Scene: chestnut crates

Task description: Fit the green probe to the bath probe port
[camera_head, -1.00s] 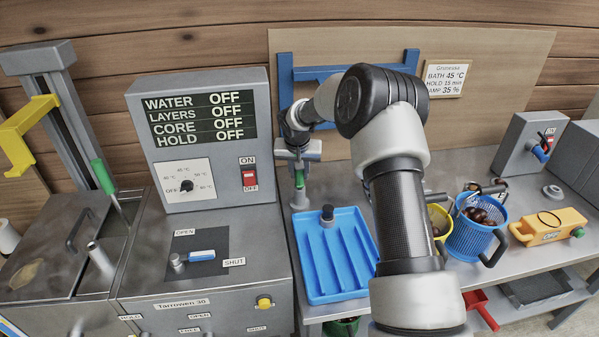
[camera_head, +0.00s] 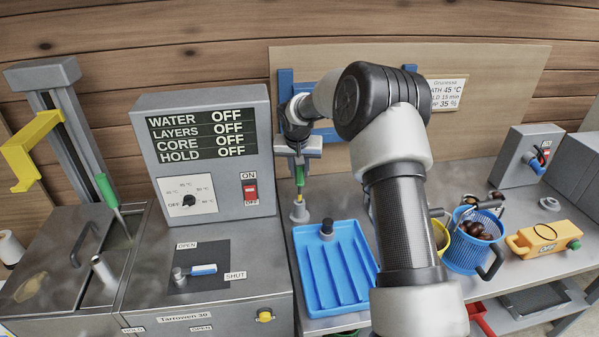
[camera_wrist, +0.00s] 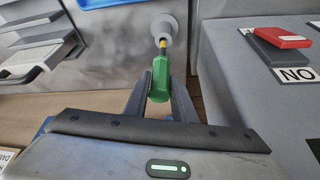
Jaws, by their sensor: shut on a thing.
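The green probe (camera_head: 300,178) is upright in my gripper (camera_head: 298,164), which is shut on its green body. The probe's yellow band shows below the green. In the wrist view the probe (camera_wrist: 160,72) sits between the fingers (camera_wrist: 159,88), its lower end at a round grey holder (camera_wrist: 166,32). The holder (camera_head: 299,212) stands on the bench left of the blue tray; I cannot tell whether the tip is still inside it. The steel bath (camera_head: 40,255) is at far left. A short grey tube (camera_head: 103,270) rises from it; I cannot tell whether this is the probe port.
Another green-handled rod (camera_head: 107,188) leans at the bath. The control box (camera_head: 208,150) stands between bath and gripper. The blue tray (camera_head: 333,268) lies in front of the holder. A blue basket (camera_head: 468,252) and a yellow tool (camera_head: 547,238) are at right.

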